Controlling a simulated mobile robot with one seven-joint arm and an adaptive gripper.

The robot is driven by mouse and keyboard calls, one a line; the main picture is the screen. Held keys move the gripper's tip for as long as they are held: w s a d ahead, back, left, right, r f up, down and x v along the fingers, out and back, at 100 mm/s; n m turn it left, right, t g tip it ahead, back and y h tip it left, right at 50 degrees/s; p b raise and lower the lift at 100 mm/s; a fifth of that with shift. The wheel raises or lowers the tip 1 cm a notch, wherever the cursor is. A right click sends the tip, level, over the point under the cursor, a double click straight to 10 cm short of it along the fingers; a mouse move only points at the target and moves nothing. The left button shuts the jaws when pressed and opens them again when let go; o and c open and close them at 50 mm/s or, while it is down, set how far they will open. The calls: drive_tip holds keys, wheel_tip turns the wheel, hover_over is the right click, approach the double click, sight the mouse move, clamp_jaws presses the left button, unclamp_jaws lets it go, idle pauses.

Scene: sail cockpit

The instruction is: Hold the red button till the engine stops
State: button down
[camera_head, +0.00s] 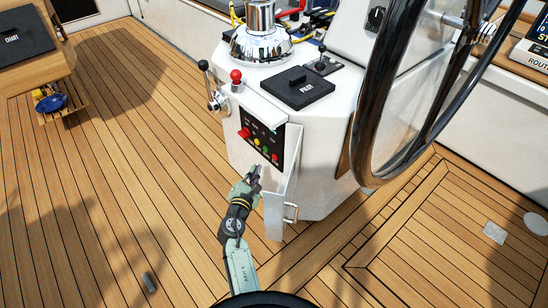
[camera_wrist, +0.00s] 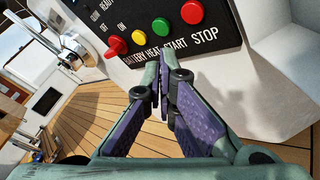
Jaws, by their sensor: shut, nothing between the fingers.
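The black engine panel (camera_head: 262,140) is on the side of the white console. The red STOP button (camera_wrist: 192,12) is at the panel's right end in the wrist view; it also shows in the head view (camera_head: 275,157). Beside it are the green START button (camera_wrist: 161,27), the yellow HEAT button (camera_wrist: 138,36) and the red BATTERY switch (camera_wrist: 117,46). My gripper (camera_wrist: 163,56) is shut and empty. Its tips appear just below the START label, left of and below the STOP button. In the head view my gripper (camera_head: 257,170) is below the panel. I cannot tell whether it touches the panel.
An open white door (camera_head: 274,214) with a metal handle (camera_head: 290,212) stands just right of my gripper. The large steering wheel (camera_head: 395,95) is to the right. A red-knobbed lever (camera_head: 236,78) and a chrome lever (camera_head: 211,88) are above the panel. The wooden deck (camera_head: 130,140) at left is mostly clear.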

drive_tip(key=shift+w+d, duration=0.65)
drive_tip(key=shift+d, duration=0.25)
drive_tip(key=shift+w+d, duration=0.6)
drive_tip(key=shift+d, duration=0.25)
drive_tip(key=shift+w+d+p, duration=0.25)
drive_tip(key=shift+d+p, duration=0.05)
drive_tip(key=shift+d, duration=0.05)
drive_tip(key=shift+w+d, duration=0.3)
drive_tip(key=shift+d, duration=0.1)
idle(1.6)
drive_tip(key=shift+s+a, duration=0.55)
drive_tip(key=shift+a, duration=0.2)
drive_tip(key=s+a, duration=0.1)
drive_tip(key=a, duration=0.1)
drive_tip(key=s+a, duration=0.2)
idle(0.4)
